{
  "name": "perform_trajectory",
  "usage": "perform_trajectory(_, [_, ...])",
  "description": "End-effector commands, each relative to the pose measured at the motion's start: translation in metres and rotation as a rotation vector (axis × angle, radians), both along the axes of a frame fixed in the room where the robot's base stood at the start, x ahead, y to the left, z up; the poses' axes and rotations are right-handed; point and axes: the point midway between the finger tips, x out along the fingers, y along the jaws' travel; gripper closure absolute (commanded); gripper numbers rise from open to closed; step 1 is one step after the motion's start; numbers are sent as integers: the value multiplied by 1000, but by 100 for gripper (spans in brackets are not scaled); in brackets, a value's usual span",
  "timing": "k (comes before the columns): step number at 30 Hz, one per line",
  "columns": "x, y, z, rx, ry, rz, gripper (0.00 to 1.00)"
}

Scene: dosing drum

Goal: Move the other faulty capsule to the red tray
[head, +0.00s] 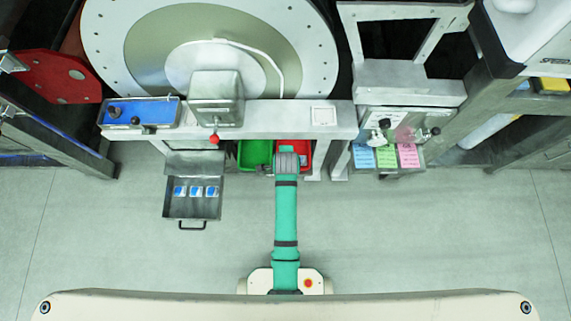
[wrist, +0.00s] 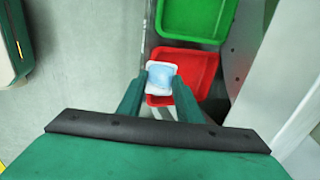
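A white capsule with a pale blue face (wrist: 161,73) sits between the two fingertips of my gripper (wrist: 160,80) in the wrist view, with a finger against each side. The red tray (wrist: 206,72) lies behind and below it; the capsule overlaps the tray's left part in this view. I cannot tell its height above the tray. In the head view the red tray (head: 306,152) is under the bench edge, partly covered by my arm. My gripper and the held capsule are hidden there.
The green tray (head: 254,152) is left of the red one. An open drawer (head: 192,210) at the left holds several blue-and-white capsules (head: 195,191). The bench edge (head: 260,115) overhangs the trays, with a support leg (head: 318,160) to their right. Open floor lies in front.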

Motion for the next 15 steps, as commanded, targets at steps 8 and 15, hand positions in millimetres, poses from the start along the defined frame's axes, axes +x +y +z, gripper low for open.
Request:
perform_trajectory(8, [30,0,-16,0,3,0,72])
perform_trajectory(15, [42,0,-30,0,2,0,72])
